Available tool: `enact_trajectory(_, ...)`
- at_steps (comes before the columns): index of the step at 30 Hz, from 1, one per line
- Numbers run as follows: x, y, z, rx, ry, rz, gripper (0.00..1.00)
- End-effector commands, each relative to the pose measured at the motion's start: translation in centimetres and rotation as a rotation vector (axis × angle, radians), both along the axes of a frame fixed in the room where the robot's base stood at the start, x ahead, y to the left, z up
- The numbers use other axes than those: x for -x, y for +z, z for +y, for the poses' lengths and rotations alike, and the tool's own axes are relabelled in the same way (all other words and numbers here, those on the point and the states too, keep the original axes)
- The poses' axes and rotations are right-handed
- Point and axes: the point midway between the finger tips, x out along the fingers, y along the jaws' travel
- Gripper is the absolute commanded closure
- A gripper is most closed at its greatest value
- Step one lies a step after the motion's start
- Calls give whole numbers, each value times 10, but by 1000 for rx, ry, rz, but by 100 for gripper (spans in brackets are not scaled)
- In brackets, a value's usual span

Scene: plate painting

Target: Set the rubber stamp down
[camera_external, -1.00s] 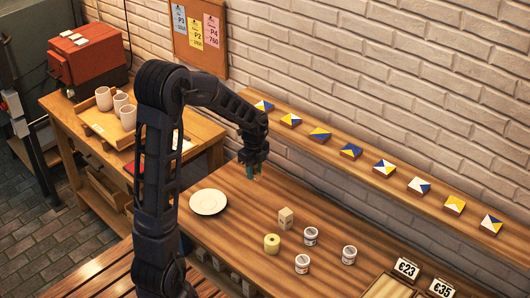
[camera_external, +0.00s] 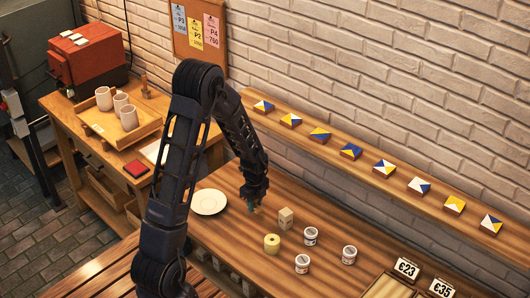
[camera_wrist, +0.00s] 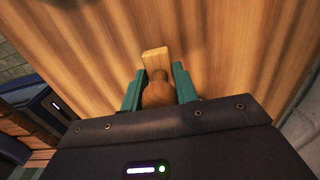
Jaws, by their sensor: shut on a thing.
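The rubber stamp shows in the wrist view as a round brown wooden handle (camera_wrist: 158,94) with a pale wooden block (camera_wrist: 155,58) just beyond it, which looks like its base. My gripper (camera_wrist: 160,88) has teal fingers on both sides of the handle and is shut on it. In the external view my gripper (camera_external: 252,207) is low over the wooden table (camera_external: 330,210), between the white plate and a small pale block. The stamp is barely visible there, and I cannot tell whether its base touches the table.
The white plate (camera_external: 209,202) lies left of my gripper. A shelf of painted tiles (camera_external: 350,151) runs along the wall behind. A red pad (camera_external: 136,168) lies on the side table.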

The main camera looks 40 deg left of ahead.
Motion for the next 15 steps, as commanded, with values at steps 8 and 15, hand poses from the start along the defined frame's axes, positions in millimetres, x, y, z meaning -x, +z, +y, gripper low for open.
enact_trajectory(8, 1, -25, 0, 0, 0, 3, 93)
enact_trajectory(15, 0, -39, 0, 0, 1, 0, 93)
